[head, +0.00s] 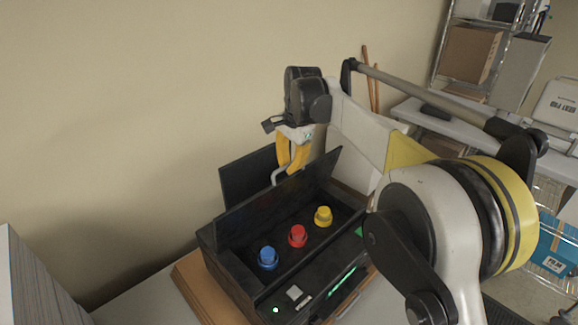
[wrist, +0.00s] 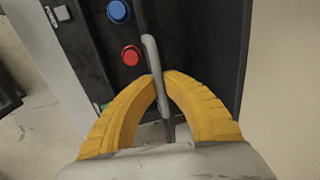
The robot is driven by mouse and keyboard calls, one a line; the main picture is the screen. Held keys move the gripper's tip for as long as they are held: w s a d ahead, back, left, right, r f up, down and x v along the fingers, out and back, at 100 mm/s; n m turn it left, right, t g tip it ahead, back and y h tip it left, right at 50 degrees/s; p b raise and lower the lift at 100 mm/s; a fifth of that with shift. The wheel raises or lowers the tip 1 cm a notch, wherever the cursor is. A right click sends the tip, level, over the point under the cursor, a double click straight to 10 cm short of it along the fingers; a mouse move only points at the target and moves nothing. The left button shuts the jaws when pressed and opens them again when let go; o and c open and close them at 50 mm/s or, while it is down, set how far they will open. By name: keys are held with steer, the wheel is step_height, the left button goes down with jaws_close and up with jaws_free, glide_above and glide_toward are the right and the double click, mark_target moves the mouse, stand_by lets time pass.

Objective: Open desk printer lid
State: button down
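The desk printer (head: 228,262) is a black box in the head view, with its inside exposed. Its black lid (head: 270,195) stands raised, roughly upright, along the back of the opening. A grey curved handle (head: 276,178) is on the lid; it also shows in the wrist view (wrist: 151,55). My gripper (head: 289,168) has yellow fingers at the handle. In the wrist view, the fingertips (wrist: 160,77) close in on both sides of the handle. Blue (head: 268,258), red (head: 298,236) and yellow (head: 323,216) round caps sit inside the printer.
A second black panel (head: 247,175) rises behind the lid, near the beige wall (head: 130,110). The printer stands on a wooden board (head: 190,285) on a pale table. A grey-topped cabinet (head: 30,275) is at the lower left. Shelves with boxes (head: 470,53) stand at the far right.

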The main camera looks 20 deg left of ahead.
steer(key=c, duration=1.5)
jaws_free()
step_height(320, 180, up, 12)
steer(key=d, duration=0.2)
steer(key=shift+s, duration=0.4)
steer(key=shift+f, duration=0.1)
